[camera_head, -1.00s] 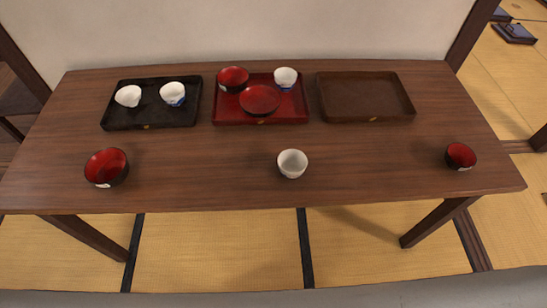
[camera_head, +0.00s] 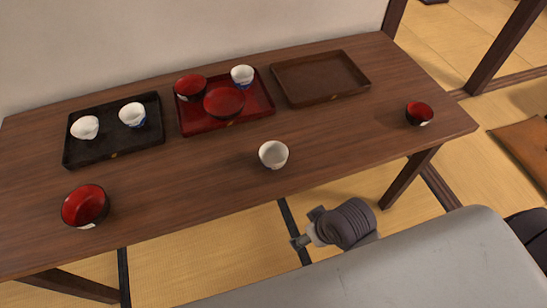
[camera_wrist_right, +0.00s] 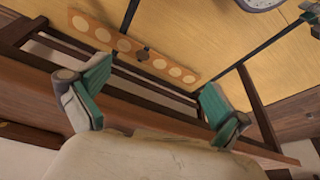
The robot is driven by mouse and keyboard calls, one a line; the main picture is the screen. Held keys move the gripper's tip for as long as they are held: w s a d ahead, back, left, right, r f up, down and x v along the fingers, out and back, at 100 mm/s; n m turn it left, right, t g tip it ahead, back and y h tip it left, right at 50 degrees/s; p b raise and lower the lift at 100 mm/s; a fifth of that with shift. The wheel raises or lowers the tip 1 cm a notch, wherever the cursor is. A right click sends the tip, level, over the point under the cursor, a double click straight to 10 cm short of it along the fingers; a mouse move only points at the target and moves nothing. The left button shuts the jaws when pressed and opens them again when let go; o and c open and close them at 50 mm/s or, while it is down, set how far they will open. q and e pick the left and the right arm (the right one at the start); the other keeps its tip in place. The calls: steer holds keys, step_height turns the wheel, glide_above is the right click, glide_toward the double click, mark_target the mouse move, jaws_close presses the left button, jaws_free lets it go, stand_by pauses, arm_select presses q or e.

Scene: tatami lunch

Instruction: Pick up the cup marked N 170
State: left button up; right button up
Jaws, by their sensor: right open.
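A plain white cup (camera_head: 273,154) stands alone at the table's front middle. Two white cups, a left one (camera_head: 85,127) and a right one (camera_head: 132,114), stand on the black tray (camera_head: 90,152). Another white cup (camera_head: 242,75) is on the red tray (camera_head: 258,104). Small pale labels show on some vessels, but no mark is legible. Part of my right arm shows below the table's front edge, apart from the cups. My right gripper (camera_wrist_right: 155,100) is open and empty in the wrist view. My left gripper is out of view.
The red tray also holds a red-black bowl (camera_head: 190,87) and a red dish (camera_head: 224,102). The brown tray (camera_head: 312,92) is empty. The table (camera_head: 345,125) is clear around the front cup.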

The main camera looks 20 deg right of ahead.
steer(key=w+a+r+n+y, duration=0.3)
steer(key=w+a+r+n, duration=0.3)
steer(key=a, duration=0.3)
step_height(320, 180, up, 10)
steer(key=r+n+g+h, duration=0.1)
steer(key=n+g+h, duration=0.3)
steer(key=n, duration=0.9)
glide_above(274, 161)
steer(key=shift+n, duration=0.3)
step_height(274, 161, down, 14)
steer(key=shift+r+p, duration=0.15)
steer(key=shift+p, duration=0.15)
steer(key=shift+r, duration=0.1)
steer(key=c, duration=1.2)
